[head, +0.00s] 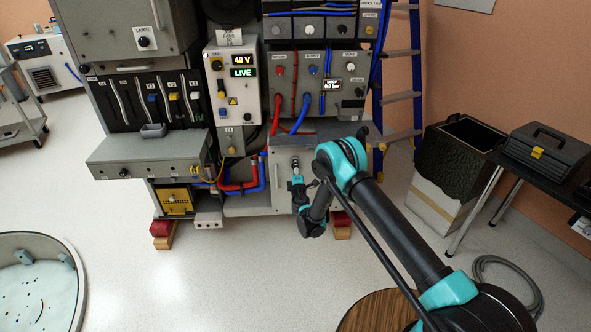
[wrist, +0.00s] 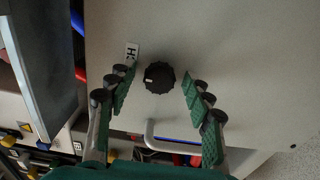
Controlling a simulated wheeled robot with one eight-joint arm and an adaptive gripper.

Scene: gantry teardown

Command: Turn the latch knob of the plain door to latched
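The plain door (head: 280,196) is the light grey panel low on the machine, partly behind my arm in the head view. Its grey surface (wrist: 240,60) fills much of the wrist view. A round black ribbed knob (wrist: 160,78) sits on it, with a small white mark on its left side in the wrist view. A white label (wrist: 131,52), partly hidden, is beside the knob. My gripper (wrist: 157,85) is open, one green-padded finger on each side of the knob, with gaps visible on both sides. In the head view my gripper (head: 297,168) is in front of this door.
A pale bar handle (wrist: 172,146) is below the knob in the wrist view. Another door (head: 112,38) above has a knob labelled LATCH (head: 143,43). Red and blue hoses (head: 245,187) run left of the plain door. A blue ladder (head: 402,95) stands to the right.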

